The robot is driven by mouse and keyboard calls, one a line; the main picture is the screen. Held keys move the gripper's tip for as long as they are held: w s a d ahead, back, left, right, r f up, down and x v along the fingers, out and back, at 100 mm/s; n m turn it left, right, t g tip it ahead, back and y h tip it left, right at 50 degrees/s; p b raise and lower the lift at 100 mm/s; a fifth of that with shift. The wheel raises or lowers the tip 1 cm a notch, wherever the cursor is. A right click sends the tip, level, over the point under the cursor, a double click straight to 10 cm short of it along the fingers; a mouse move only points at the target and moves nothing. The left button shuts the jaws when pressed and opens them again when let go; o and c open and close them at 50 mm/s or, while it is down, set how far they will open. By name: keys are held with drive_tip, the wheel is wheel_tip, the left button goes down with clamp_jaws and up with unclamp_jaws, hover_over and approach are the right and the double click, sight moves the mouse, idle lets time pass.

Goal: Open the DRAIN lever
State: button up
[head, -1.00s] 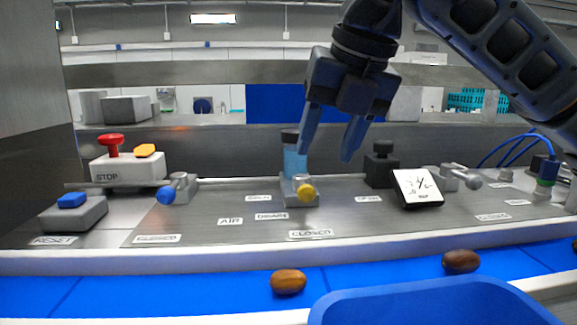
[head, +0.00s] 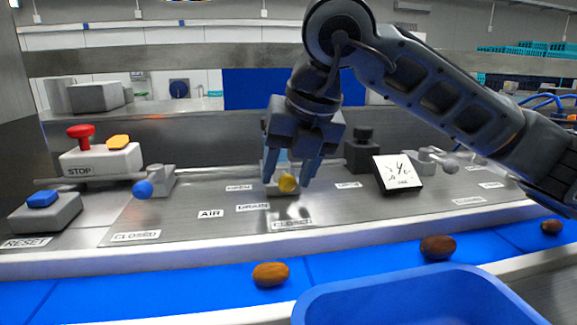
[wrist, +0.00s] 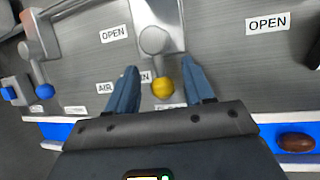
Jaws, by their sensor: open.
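The drain lever (head: 287,183) has a yellow ball knob and a grey hub; it stands above a CLOSED label (head: 291,224), with the DRAIN label (head: 253,207) just to its left. In the wrist view the yellow knob (wrist: 163,88) points toward my gripper's body, and an OPEN label (wrist: 114,34) lies up and to the left of the hub. My gripper (head: 290,182) is open, with its blue fingers on either side of the knob. In the wrist view the fingers (wrist: 163,90) stand apart from the knob, with gaps on both sides. The lever's base is partly hidden behind my gripper.
A blue-knobbed lever (head: 144,188) with an AIR label (head: 210,213) stands to the left. Further left are a red STOP button (head: 81,132) and a blue RESET button (head: 42,199). A white-faced gauge (head: 397,173) stands at right. Dates lie on the blue belt (head: 200,287) in front.

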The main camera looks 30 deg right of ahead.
clamp_jaws()
idle(0.3)
